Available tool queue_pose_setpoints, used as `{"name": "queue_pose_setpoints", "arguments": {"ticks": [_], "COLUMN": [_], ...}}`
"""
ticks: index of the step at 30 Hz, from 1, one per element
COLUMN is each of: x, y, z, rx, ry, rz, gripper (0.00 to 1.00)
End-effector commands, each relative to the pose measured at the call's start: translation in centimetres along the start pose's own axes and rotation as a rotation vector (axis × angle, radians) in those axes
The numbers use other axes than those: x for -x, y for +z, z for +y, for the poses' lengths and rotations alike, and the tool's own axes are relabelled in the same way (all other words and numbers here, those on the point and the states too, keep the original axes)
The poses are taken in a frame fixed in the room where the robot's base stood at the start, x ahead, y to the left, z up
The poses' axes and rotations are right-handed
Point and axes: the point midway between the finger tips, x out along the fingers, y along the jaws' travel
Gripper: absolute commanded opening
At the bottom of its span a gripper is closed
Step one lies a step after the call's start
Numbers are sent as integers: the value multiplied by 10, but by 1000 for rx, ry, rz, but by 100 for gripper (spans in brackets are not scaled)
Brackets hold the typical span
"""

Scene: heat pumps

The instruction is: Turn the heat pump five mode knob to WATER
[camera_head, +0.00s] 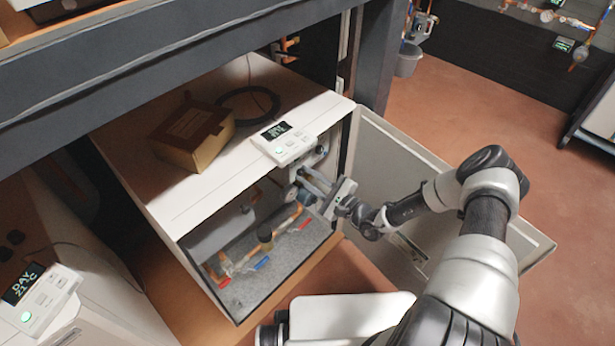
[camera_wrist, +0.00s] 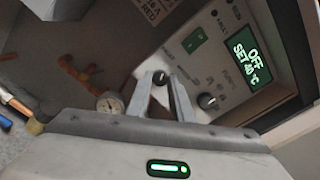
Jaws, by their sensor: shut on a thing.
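The heat pump is an open white cabinet (camera_head: 190,205) in the head view. My gripper (camera_head: 312,182) reaches into it from the right, past the open door. In the wrist view a control panel (camera_wrist: 182,57) has a green-lit display (camera_wrist: 246,58) reading OFF, SET 40 °C. A small black knob (camera_wrist: 160,77) with a pale mark sits between the tips of my gripper (camera_wrist: 161,84), which is shut on it. A second black knob (camera_wrist: 208,101) is just right of the fingers. The small labels around the knobs are too blurred to read, so I cannot tell the setting.
The open door (camera_head: 400,160) stands right of the cabinet, close to my arm. Copper pipes (camera_head: 287,218) and a pressure gauge (camera_wrist: 110,104) are inside, near the fingers. A cardboard box (camera_head: 193,135) and a white control unit (camera_head: 285,143) are on top. Floor at right is clear.

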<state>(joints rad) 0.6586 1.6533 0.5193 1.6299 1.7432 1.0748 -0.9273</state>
Motion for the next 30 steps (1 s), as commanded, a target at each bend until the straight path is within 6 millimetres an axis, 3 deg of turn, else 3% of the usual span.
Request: {"name": "queue_pose_setpoints", "arguments": {"ticks": [11, 30], "x": [0, 0], "y": [0, 0], "z": [0, 1], "rx": [-190, -775], "ry": [0, -1], "rz": [-1, 0], "gripper": [0, 0]}}
